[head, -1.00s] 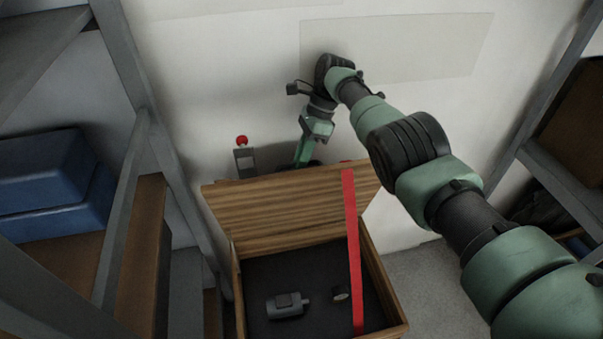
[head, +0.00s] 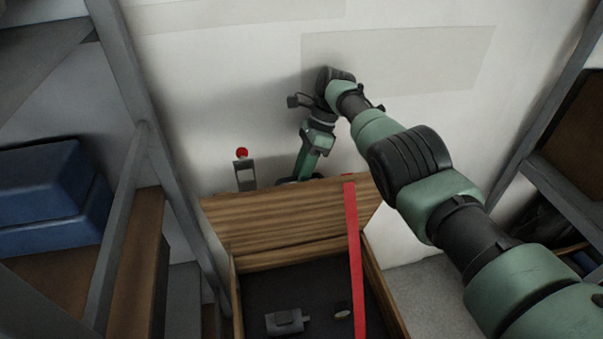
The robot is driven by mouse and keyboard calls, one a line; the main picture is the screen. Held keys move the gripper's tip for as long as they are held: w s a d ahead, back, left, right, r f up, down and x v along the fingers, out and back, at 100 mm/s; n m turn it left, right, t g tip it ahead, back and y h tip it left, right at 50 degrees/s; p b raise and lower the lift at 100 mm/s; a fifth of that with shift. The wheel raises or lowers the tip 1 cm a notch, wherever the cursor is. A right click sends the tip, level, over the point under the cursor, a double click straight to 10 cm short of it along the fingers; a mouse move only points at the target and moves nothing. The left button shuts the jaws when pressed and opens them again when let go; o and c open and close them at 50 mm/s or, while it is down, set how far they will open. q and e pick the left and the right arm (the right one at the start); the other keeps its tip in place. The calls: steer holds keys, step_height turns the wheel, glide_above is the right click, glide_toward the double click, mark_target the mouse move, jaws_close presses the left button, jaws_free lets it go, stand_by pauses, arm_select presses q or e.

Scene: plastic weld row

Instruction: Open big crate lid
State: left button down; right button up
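The big wooden crate (head: 388,305) stands at the bottom centre with its inside exposed. Its lid (head: 275,218) is raised at the back, its plank face towards me. My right arm reaches over from the right, and its gripper (head: 300,175) points down behind the lid's upper edge. The fingertips are mostly hidden by the lid, so I cannot tell whether they are open or touching it. My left gripper is not in view.
A red strap (head: 354,260) runs from the lid across the opening. A grey motor-like part (head: 287,321) and a small dark round part (head: 342,310) lie inside. A red-knobbed post (head: 243,170) stands behind. Shelving with a blue box (head: 45,185) flanks the left, more shelving the right.

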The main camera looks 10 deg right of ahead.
step_height(320, 180, up, 4)
steer(key=shift+f+p, duration=0.2)
steer(key=shift+p, duration=0.9)
step_height(320, 180, up, 16)
steer(key=shift+p, duration=0.3)
